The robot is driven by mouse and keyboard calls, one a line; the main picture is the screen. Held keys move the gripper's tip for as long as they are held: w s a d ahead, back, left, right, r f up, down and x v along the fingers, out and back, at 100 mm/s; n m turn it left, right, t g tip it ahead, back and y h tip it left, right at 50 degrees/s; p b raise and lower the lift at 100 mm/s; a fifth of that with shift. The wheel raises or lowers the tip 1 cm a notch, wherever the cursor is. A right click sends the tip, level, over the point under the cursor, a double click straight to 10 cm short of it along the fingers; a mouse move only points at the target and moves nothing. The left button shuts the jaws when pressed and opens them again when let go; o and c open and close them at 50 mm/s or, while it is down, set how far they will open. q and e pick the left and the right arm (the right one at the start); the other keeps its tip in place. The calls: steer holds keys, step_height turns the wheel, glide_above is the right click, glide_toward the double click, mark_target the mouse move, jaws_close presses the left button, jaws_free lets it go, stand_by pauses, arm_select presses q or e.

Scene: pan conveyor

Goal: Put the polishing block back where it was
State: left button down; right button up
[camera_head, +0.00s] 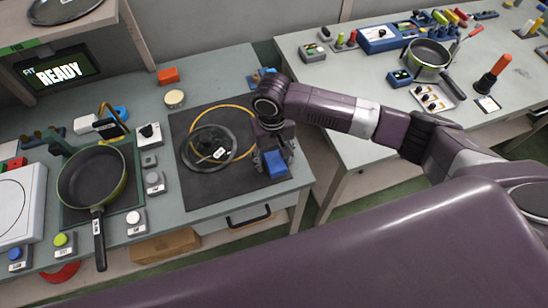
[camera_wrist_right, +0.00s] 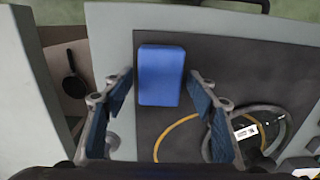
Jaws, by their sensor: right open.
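The blue block (camera_head: 275,165), which I take to be the polishing block, is at the right front corner of the dark mat (camera_head: 196,190). My right gripper (camera_head: 273,154) is above it, pointing down, and partly covers it. In the right wrist view the whole top of the blue block (camera_wrist_right: 161,76) shows between and just beyond the open fingers of my right gripper (camera_wrist_right: 160,88). Both fingers are apart from the block, with a gap on each side. My left gripper is not in view.
A pan (camera_head: 92,176) stands at the left on a green plate. A round tan disc (camera_head: 174,98) and an orange block (camera_head: 168,75) are behind the mat.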

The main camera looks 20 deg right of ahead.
mark_target(273, 159)
step_height(273, 159, up, 12)
steer(key=b, duration=0.1)
steer(key=shift+b, duration=0.35)
steer(key=shift+a, duration=0.15)
